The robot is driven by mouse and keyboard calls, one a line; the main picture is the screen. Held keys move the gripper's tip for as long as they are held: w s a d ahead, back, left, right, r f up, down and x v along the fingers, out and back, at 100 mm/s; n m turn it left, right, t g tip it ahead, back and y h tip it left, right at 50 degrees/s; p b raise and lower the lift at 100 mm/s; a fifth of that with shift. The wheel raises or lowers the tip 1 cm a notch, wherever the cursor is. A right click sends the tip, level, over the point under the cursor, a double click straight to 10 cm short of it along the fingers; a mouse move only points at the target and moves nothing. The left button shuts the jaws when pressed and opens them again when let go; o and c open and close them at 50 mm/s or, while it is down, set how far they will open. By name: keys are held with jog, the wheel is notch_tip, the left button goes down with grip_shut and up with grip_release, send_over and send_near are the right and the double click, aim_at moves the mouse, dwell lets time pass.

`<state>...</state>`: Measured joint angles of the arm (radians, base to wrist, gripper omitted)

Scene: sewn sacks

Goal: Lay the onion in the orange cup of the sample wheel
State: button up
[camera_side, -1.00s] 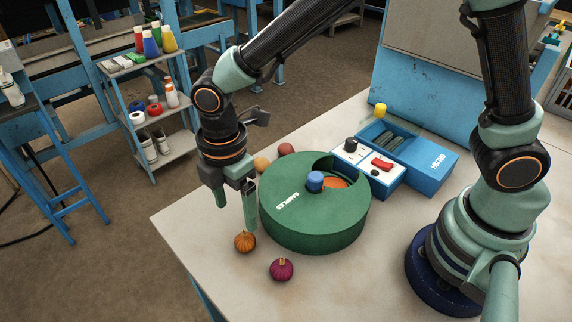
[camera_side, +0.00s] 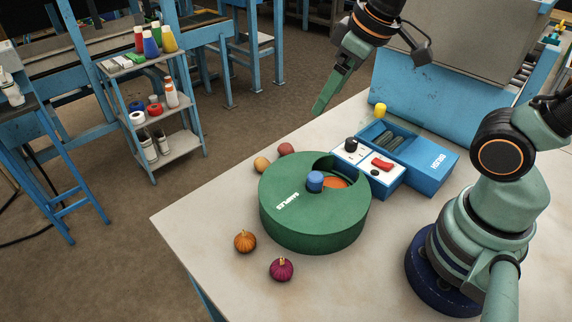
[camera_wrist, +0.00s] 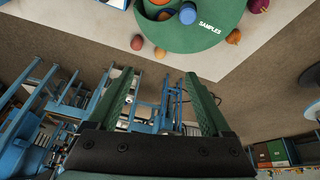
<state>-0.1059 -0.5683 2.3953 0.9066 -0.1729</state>
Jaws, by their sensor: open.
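The brown-orange onion (camera_side: 245,241) lies on the table off the front left of the sample wheel (camera_side: 312,224); it also shows in the wrist view (camera_wrist: 233,37). The wheel has a green round cover with a cut-out and a blue knob (camera_side: 315,180). Part of an orange cup (camera_side: 335,182) shows through the cut-out; the cover hides the rest of the inside. My gripper (camera_side: 319,109) is raised behind the wheel, well away from the onion. In the wrist view its two green fingers (camera_wrist: 159,76) are apart with nothing between them.
A purple bulb (camera_side: 281,269) lies near the onion. A tan ball (camera_side: 262,164) and a reddish ball (camera_side: 286,148) lie behind the wheel. A blue box with switches (camera_side: 419,166) stands close to the wheel's right.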

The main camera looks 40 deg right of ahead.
jog(key=d+m, duration=0.1)
jog(key=s, duration=0.1)
jog(key=d+m, duration=0.1)
jog(key=shift+s+d+r+m+t, duration=0.25)
jog(key=shift+d+m+t, duration=0.05)
jog(key=shift+d+t, duration=0.1)
jog(key=shift+o, duration=0.4)
jog(key=shift+s+d+m, duration=0.2)
jog(key=shift+d+m, duration=0.05)
jog(key=shift+m, duration=0.05)
jog(key=shift+a, duration=0.15)
jog(key=m+g, duration=0.5)
jog(key=m, duration=1.2)
send_over(244, 233)
notch_tip(244, 233, down, 13)
notch_tip(244, 233, down, 11)
jog(key=shift+f, duration=0.2)
